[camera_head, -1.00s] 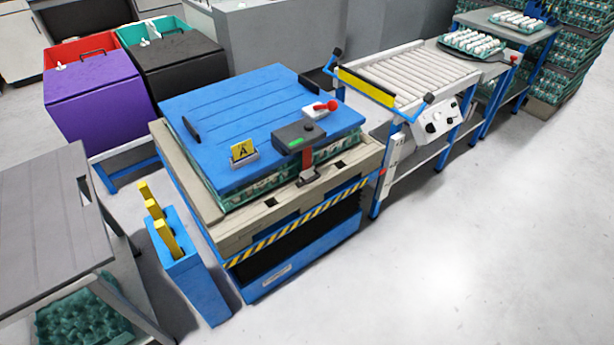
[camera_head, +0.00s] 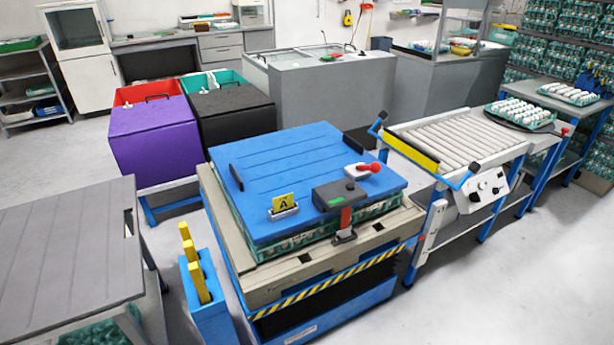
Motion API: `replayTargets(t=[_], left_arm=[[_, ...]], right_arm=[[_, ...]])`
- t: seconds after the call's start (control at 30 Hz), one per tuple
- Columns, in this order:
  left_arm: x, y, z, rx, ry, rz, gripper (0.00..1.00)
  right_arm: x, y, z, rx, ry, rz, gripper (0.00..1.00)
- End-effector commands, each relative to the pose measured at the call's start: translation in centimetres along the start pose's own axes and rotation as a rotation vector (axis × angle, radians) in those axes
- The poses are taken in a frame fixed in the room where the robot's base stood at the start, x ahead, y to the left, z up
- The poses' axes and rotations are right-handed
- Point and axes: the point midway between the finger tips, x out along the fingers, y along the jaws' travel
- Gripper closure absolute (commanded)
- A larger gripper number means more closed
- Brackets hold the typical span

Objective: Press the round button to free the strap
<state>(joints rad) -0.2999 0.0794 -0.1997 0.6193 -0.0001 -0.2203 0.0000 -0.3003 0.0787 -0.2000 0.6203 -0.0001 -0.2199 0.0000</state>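A blue lid (camera_head: 290,165) lies on a stack of green egg trays (camera_head: 300,238) on a beige pallet (camera_head: 268,283). At its front edge sits a dark grey buckle box (camera_head: 340,194) with a green patch on top. A red strap (camera_head: 346,216) runs down from the box to a dark fitting (camera_head: 344,238) at the pallet. A red round knob (camera_head: 374,167) sits on a pale block (camera_head: 357,171) just behind the box. I cannot make out a separate round button on the box. Neither of my grippers is in view.
A yellow "A" card (camera_head: 284,203) stands on the lid. A roller conveyor (camera_head: 455,135) is to the right. A blue holder with yellow bars (camera_head: 207,300) and a grey table (camera_head: 70,245) are left. Open floor (camera_head: 480,290) lies at front right.

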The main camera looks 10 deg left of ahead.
Motion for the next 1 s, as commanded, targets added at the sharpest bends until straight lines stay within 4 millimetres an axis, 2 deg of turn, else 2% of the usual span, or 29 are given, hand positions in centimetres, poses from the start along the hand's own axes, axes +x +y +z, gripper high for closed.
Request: replayTargets(t=[0.27,0.3,0.4,0.43,1.0], left_arm=[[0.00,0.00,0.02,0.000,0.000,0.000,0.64],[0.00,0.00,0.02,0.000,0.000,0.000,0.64],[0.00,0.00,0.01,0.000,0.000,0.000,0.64],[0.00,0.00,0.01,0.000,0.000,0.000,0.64],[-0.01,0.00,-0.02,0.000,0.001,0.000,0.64]], right_arm=[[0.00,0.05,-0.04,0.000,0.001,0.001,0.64],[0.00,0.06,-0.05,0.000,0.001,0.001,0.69],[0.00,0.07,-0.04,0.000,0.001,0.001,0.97],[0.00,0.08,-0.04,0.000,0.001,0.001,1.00],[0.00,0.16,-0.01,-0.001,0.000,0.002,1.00]])
